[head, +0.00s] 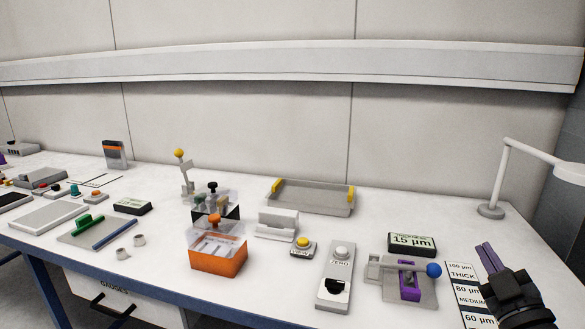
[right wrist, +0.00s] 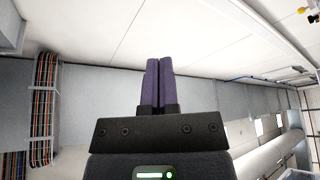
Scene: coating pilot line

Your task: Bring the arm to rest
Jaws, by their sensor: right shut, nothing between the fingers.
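My right gripper (head: 489,258) is at the right edge of the bench in the head view, above the strip of thickness labels. Its two purple fingers are together with nothing between them. In the right wrist view the fingers (right wrist: 158,82) point up the picture, side by side and shut, with only wall and ceiling parts behind them. My left gripper is not in view.
A gauge with a blue knob (head: 433,270) and a "15 µm" display (head: 411,243) stand just left of my right gripper. A white lamp (head: 491,210) stands behind it. A ZERO device (head: 335,278), an orange box (head: 218,261) and a grey tray (head: 312,197) are farther left.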

